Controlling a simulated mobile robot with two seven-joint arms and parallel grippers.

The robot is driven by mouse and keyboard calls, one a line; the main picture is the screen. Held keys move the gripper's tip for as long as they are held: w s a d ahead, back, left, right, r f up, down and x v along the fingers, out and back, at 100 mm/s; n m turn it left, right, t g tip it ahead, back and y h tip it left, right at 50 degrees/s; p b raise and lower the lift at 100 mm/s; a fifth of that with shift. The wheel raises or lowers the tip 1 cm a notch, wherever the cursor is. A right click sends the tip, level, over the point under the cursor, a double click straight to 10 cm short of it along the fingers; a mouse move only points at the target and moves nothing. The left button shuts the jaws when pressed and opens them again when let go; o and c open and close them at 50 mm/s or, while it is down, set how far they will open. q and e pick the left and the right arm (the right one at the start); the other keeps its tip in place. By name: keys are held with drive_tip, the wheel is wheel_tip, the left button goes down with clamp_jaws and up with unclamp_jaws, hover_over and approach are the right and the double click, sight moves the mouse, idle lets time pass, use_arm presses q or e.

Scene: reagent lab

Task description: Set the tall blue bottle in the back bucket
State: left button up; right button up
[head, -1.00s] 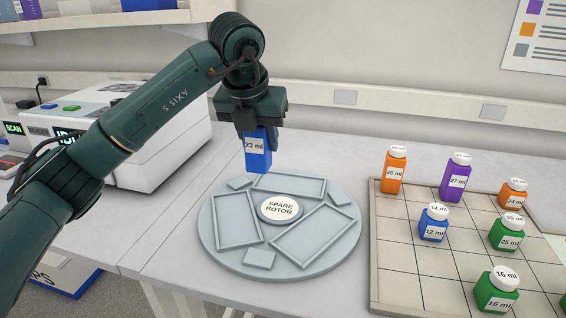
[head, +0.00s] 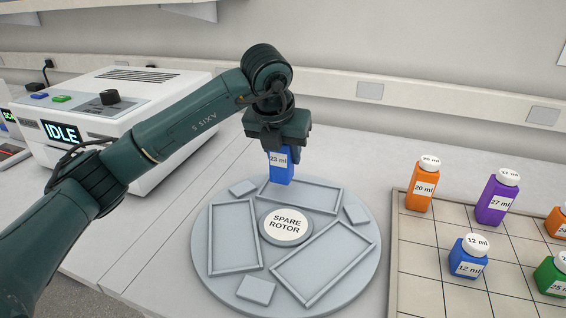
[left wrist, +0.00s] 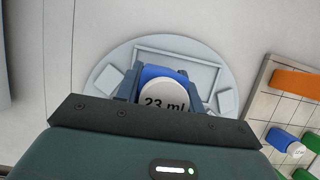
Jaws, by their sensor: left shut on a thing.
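The tall blue bottle (head: 281,168), labelled 23 ml, is upright in my left gripper (head: 279,148). The gripper is shut on its upper part. In the head view the bottle's lower end shows at the back bucket (head: 322,195), near its left end; I cannot tell whether it touches the floor of it. In the left wrist view the bottle's white cap (left wrist: 163,97) shows between the fingers, over the rotor (left wrist: 110,62). The round grey rotor, marked SPARE ROTOR (head: 286,225), also carries a left and a right framed bucket, both empty. My right gripper is not in view.
At the right a gridded tray (head: 420,262) holds an orange bottle (head: 420,188), a purple bottle (head: 497,200), a short blue bottle (head: 467,258) and a green bottle (head: 553,277). A white machine reading IDLE (head: 62,133) stands at the left. Bench behind the rotor is clear.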

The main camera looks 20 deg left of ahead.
sight(283, 164)
use_arm(q)
drive_tip(key=shift+f, duration=1.35)
drive_tip(key=shift+f, duration=0.2)
drive_tip(key=o, duration=1)
drive_tip(key=shift+r, duration=0.1)
drive_tip(key=v, duration=1.2)
drive_tip(key=shift+w+r, duration=0.1)
drive_tip(key=shift+r, duration=0.05)
